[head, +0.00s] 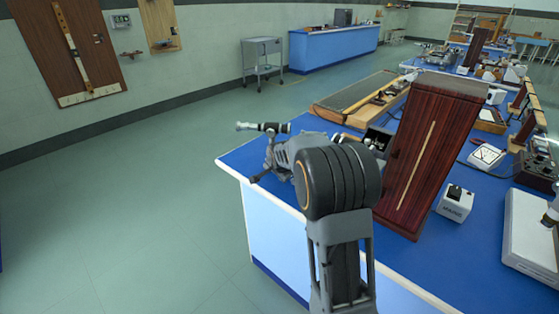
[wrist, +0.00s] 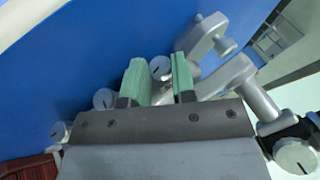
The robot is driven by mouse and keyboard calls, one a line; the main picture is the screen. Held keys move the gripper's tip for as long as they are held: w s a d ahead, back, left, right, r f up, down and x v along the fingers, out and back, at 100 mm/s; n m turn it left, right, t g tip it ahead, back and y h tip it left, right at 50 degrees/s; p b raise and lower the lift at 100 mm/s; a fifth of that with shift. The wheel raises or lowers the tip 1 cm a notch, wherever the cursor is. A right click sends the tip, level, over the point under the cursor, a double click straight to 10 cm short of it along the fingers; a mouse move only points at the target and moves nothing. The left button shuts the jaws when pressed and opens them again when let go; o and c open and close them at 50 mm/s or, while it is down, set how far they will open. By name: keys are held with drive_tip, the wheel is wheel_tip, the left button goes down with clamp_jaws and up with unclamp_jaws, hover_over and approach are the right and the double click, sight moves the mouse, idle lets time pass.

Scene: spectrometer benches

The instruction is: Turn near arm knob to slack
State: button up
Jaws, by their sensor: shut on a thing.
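My gripper (wrist: 161,80) has green finger pads, set a small gap apart, with a round pale-faced knob (wrist: 160,67) between them. I take this as the near arm knob; it carries a dark line, and its lower part is hidden by the fingers. Grey spectrometer arms (wrist: 240,80) run past the right finger. In the head view, the spectrometer's dark tube with a pale end (head: 262,127) shows at the bench's left corner; my own arm hides most of the rest, the knob included.
Other round knobs stand to the left (wrist: 102,98) and at lower right (wrist: 297,155) in the wrist view. A tall dark red wooden case (head: 435,140) stands on the blue bench (head: 235,160) right of my arm. Open floor (head: 140,200) lies left.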

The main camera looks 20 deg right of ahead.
drive_tip(key=g+p, duration=0.1)
drive_tip(key=g+h+p, duration=0.1)
drive_tip(key=g, duration=0.1)
drive_tip(key=shift+w+a+r+n, duration=0.1)
drive_tip(key=shift+w+n, duration=0.15)
drive_tip(key=shift+n, duration=0.15)
drive_tip(key=g+h+p, duration=0.1)
drive_tip(key=g+p, duration=0.1)
drive_tip(key=g+h+p, duration=0.1)
drive_tip(key=g, duration=0.1)
drive_tip(key=shift+w+a+n+p, duration=0.15)
drive_tip(key=shift+w+n+p, duration=0.2)
drive_tip(key=shift+n, duration=0.05)
drive_tip(key=shift+w+n+g+h+p, duration=0.15)
drive_tip(key=shift+n+g+h+p, duration=0.15)
drive_tip(key=shift+g+h+p, duration=0.6)
drive_tip(key=shift+w+a+f+n+g+h+p, duration=0.15)
drive_tip(key=shift+f+n+g+h, duration=0.1)
drive_tip(key=shift+g, duration=0.55)
drive_tip(key=shift+f+n+g+h+p, duration=0.15)
drive_tip(key=shift+f+g+h, duration=0.1)
drive_tip(key=shift+g, duration=0.55)
